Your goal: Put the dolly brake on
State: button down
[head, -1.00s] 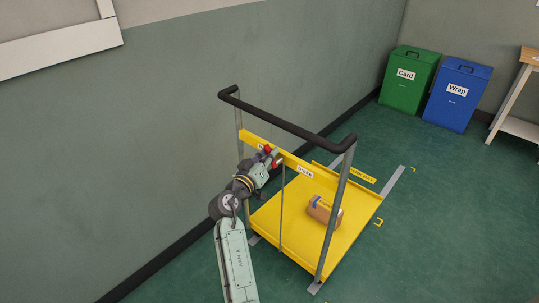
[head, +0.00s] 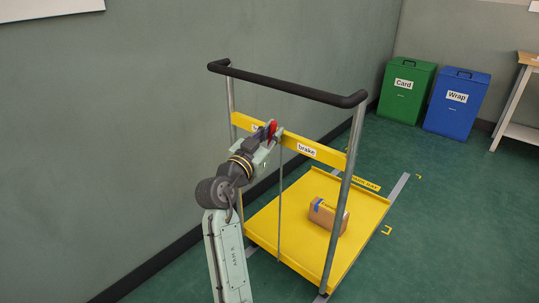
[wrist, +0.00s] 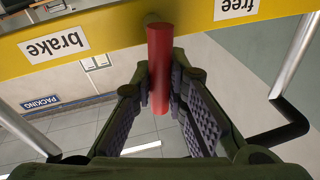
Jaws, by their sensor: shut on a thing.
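The yellow dolly (head: 265,232) has an upright frame with a yellow crossbar (head: 333,158). The crossbar carries a "brake" label (head: 307,150) on the right in the head view and a mostly hidden second label on the left. In the wrist view the bar is upside down, with "brake" (wrist: 55,44) left and "free" (wrist: 237,7) right. The red lever (wrist: 160,65) sticks out from the bar between the labels. My gripper (wrist: 161,92) is shut on the red lever, one finger on each side. In the head view the lever (head: 272,130) is partly hidden by my gripper.
A small cardboard box (head: 325,216) lies on the dolly's deck. A black handle (head: 290,85) tops the frame, above my gripper. The wall is close on the left. Green (head: 405,90) and blue (head: 457,101) bins and a table (head: 520,107) stand at the back right.

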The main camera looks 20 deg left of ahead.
jog(key=m+b, duration=0.1)
jog(key=b, duration=0.1)
jog(key=d+m+b, duration=0.1)
jog(key=m+b, duration=0.1)
jog(key=b, duration=0.1)
jog(key=m+h+b, duration=0.1)
jog(key=m+b, duration=0.1)
jog(key=shift+s+d+f, duration=0.15)
jog(key=shift+s+f, duration=0.1)
jog(key=shift+f, duration=0.15)
jog(key=shift+r+b, duration=0.1)
jog(key=shift+b, duration=0.2)
jog(key=c, duration=1.6)
grip_release()
jog(key=shift+o, duration=0.2)
jog(key=v, duration=0.7)
jog(key=shift+s, duration=0.25)
